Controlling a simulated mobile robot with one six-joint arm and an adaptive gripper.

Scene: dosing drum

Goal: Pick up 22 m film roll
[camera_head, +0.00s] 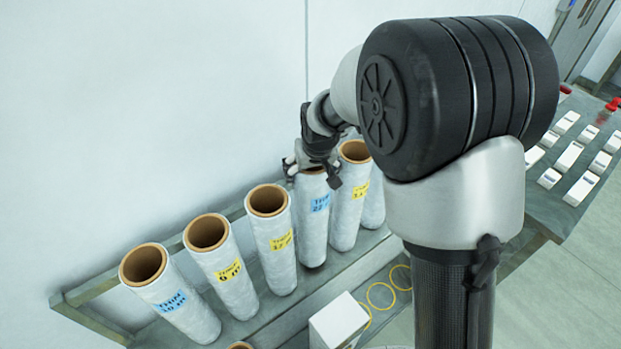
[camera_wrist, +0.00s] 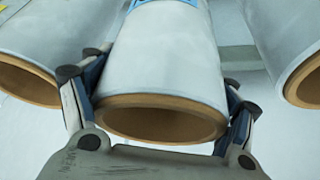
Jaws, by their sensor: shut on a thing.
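The 22 m film roll (camera_head: 312,222) is a pale roll with a brown core and a blue label, standing in the rack row. The label's writing is partly legible, seeming to read 22. My gripper (camera_head: 318,170) is at the top of this roll, with its fingers on either side. In the wrist view the roll (camera_wrist: 165,65) fills the middle, its open brown core end towards the palm. My gripper's fingers (camera_wrist: 160,95) press against both sides of it. Part of the roll's top rim is hidden by the gripper in the head view.
Neighbouring rolls stand close on both sides: one with a yellow label (camera_head: 270,240) on the left and another (camera_head: 350,205) on the right. The grey rack (camera_head: 95,322) holds the row against a pale wall. A white box (camera_head: 338,322) stands in front. Small white boxes lie on a table (camera_head: 545,215) at right.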

